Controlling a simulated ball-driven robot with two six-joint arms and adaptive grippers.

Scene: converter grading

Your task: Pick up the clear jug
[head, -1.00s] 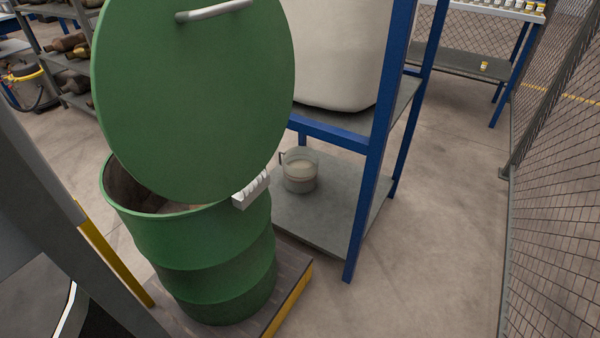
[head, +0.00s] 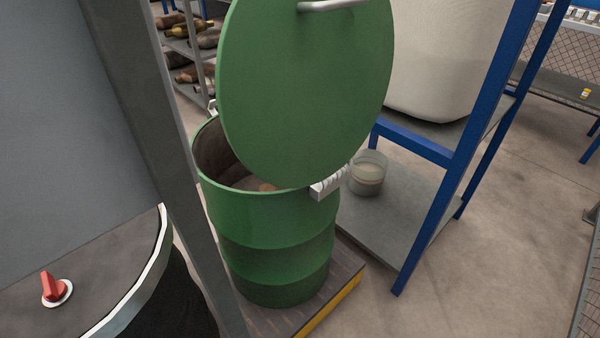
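The clear jug (head: 367,175) stands upright on the low grey shelf (head: 400,222) of the blue rack, just right of the green drum. It is see-through and holds something pale and cloudy. Its left edge is close behind the drum lid's white hinge block (head: 330,182) in this view, and its handle cannot be made out. Neither of my grippers is in view.
The open green drum (head: 275,245) with its raised lid (head: 305,95) stands on a yellow-edged pallet (head: 335,305), left of the jug. A blue post (head: 465,150) rises to the right. A large pale container (head: 440,60) sits above. The floor at right is clear.

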